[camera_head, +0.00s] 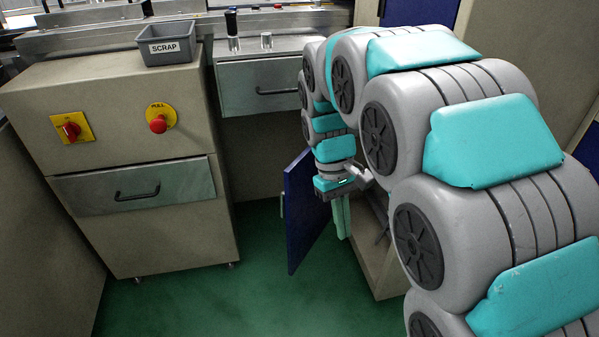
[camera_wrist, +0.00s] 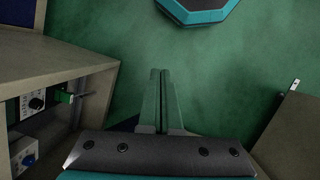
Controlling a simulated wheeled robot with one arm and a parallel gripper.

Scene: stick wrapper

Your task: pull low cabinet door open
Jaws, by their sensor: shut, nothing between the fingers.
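The low cabinet's blue door (camera_head: 300,212) stands swung out from the cabinet (camera_head: 383,268), well open. A thin pale handle (camera_head: 282,205) shows at the door's left edge. My gripper (camera_head: 343,228) points down just right of the door, on its inner side, beside the cabinet opening. Its two fingers are together and empty, and they show shut in the wrist view (camera_wrist: 160,76) too. I cannot tell whether they touch the door. In the wrist view the open cabinet (camera_wrist: 60,62) lies at the left, with knobbed units (camera_wrist: 30,103) inside. My gripper hides most of the door there.
A beige cabinet with a drawer (camera_head: 135,194), a red button (camera_head: 159,117) and a red switch (camera_head: 71,129) stands at the left. A grey SCRAP bin (camera_head: 166,44) sits on top. Another drawer (camera_head: 270,86) is at the back. The green floor (camera_head: 250,290) in front is clear.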

